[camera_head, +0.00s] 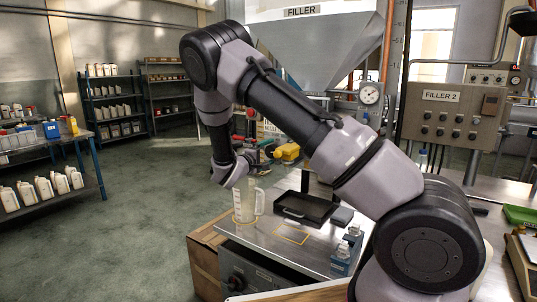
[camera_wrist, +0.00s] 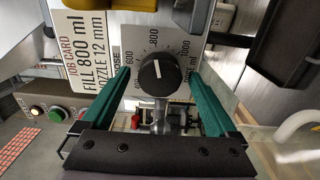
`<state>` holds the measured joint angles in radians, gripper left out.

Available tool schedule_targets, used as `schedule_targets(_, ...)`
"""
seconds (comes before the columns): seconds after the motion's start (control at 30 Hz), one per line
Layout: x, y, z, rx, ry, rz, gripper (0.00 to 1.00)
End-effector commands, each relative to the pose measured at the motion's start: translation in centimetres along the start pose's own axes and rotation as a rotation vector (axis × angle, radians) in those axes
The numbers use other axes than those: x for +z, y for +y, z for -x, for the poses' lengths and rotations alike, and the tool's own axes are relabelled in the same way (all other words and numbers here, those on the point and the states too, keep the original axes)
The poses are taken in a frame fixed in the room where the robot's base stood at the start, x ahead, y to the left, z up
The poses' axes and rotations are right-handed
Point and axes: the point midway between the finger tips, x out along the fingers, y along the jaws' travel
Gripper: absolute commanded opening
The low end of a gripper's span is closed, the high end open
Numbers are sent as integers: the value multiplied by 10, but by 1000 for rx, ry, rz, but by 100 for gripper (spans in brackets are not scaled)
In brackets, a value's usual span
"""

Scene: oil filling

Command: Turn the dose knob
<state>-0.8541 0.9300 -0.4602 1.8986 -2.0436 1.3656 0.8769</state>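The round black dose knob (camera_wrist: 162,75) sits on a grey dial plate (camera_wrist: 180,45) in the wrist view. Its white pointer line points up and slightly left, toward the 800 side; the exact setting is hard to read. The dial shows 600, 800 and 1000 ml. A job card (camera_wrist: 85,50) beside it reads FILL 800 ml, NOZZLE 12 mm. My gripper (camera_wrist: 159,73) is open, its green fingers on either side of the knob with gaps visible. In the head view the knob is hidden near my wrist, under the FILLER hopper (camera_head: 315,40).
A clear jug (camera_head: 246,203) stands on the steel bench (camera_head: 265,235) below my wrist. A black tray (camera_head: 305,208) and small blue-labelled bottles (camera_head: 341,260) are to its right. A yellow part (camera_head: 287,152) juts out near my gripper. The FILLER 2 panel (camera_head: 450,115) is at right.

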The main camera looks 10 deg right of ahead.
Motion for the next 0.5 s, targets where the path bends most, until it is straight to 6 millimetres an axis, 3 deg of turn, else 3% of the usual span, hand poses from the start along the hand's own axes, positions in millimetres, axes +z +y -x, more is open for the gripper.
schedule_targets(0.27,-1,0,14,-1,2,0,94)
schedule_targets(0.5,-1,0,62,0,4,1,94)
